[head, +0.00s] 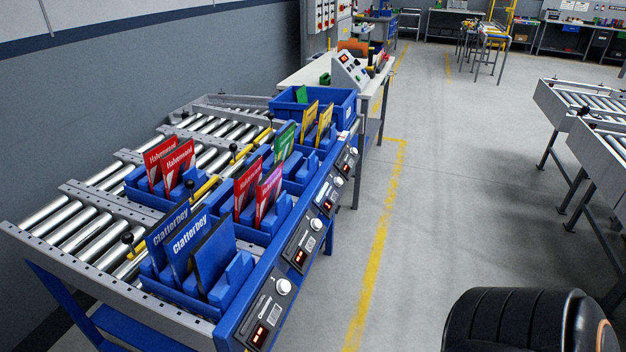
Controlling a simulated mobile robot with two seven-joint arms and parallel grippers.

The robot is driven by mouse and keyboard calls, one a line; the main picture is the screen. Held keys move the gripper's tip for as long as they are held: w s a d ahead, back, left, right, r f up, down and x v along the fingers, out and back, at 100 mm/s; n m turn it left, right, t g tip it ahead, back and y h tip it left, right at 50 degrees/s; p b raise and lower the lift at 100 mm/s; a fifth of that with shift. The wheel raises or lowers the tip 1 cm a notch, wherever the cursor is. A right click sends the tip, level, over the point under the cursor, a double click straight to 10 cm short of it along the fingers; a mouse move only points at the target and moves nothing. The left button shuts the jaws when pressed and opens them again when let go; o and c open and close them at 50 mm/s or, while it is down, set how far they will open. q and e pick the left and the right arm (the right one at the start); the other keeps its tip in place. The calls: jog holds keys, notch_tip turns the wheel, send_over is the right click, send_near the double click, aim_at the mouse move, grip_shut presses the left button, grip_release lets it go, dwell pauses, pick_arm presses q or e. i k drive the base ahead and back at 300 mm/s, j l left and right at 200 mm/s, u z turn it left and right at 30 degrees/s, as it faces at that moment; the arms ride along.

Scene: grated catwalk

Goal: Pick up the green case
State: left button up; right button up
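A green case (285,143) stands upright, leaning a little, in a blue slotted holder at the far part of the roller conveyor. Another green item (301,95) stands inside a blue bin (337,104) behind it; its lower part is hidden by the bin wall. I cannot tell from this view which of the two is meant. Neither of my grippers is in view.
Blue "Clatterbey" cases (190,247), red cases (177,160), a pink one (268,192) and yellow ones (309,122) stand in holders on the conveyor (72,225). Control boxes (300,250) line its right edge. The floor (455,190) to the right is clear.

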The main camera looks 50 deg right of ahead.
aim_at(284, 141)
jog(key=l+z, duration=0.4)
jog(key=l, duration=0.15)
jog(key=l+z, duration=0.45)
jog(key=i+l+z, duration=0.1)
jog(key=l+z, duration=0.3)
jog(key=l, duration=0.25)
